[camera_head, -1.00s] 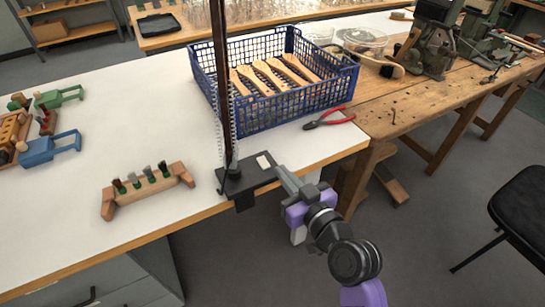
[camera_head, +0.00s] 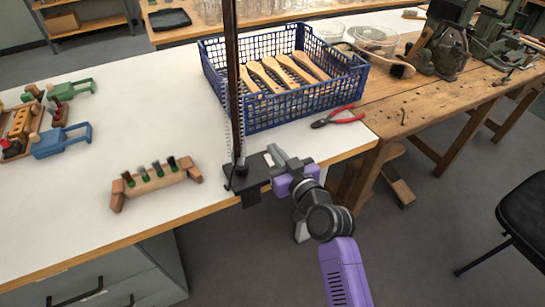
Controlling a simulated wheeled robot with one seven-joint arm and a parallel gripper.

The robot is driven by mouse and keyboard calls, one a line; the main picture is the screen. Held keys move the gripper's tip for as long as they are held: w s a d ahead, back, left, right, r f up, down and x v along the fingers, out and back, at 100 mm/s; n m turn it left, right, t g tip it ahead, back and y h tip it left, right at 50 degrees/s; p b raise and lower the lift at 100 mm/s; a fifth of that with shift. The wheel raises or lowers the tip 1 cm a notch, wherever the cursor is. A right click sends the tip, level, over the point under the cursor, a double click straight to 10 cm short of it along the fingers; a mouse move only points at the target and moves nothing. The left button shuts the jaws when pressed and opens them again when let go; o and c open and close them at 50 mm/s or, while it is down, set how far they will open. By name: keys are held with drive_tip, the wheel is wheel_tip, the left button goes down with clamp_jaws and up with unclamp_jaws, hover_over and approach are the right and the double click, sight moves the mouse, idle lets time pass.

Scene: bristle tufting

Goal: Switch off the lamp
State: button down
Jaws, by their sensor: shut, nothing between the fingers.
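The lamp's dark upright post (camera_head: 232,85) rises out of the top of the view, so its head is not visible. A spring or coiled cable runs beside the post. Its black base (camera_head: 243,181) is clamped at the front edge of the white table. My gripper (camera_head: 273,151) is shut and empty, with its grey fingertips over the right end of the base. It hides most of that end, where the small white switch sits. I cannot tell whether the fingertips touch the switch, or whether the lamp is lit.
A blue crate (camera_head: 300,105) with wooden brush handles (camera_head: 268,77) stands behind the lamp. Red-handled pliers (camera_head: 338,118) lie right of it. A wooden rack with small brushes (camera_head: 157,183) is left of the base. Clamps and blocks (camera_head: 61,142) lie far left.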

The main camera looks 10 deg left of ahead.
sight(272, 162)
drive_tip(key=shift+x, duration=0.85)
drive_tip(key=shift+f+b, duration=0.55)
drive_tip(key=shift+f, duration=1.45)
drive_tip(key=shift+w+a+r+p, duration=0.1)
drive_tip(key=shift+r+p, duration=0.05)
drive_tip(key=shift+p, duration=0.65)
drive_tip(key=shift+f+g, duration=0.3)
drive_tip(key=shift+r+p, duration=0.3)
drive_tip(key=shift+r, duration=0.2)
drive_tip(key=r+p, duration=0.2)
drive_tip(key=r, duration=0.1)
drive_tip(key=shift+w+a+r, duration=0.1)
drive_tip(key=shift+w, duration=0.15)
drive_tip(key=r+v, duration=0.1)
drive_tip(key=v, duration=0.8)
drive_tip(key=shift+s+r, duration=0.3)
drive_tip(key=shift+r, duration=0.1)
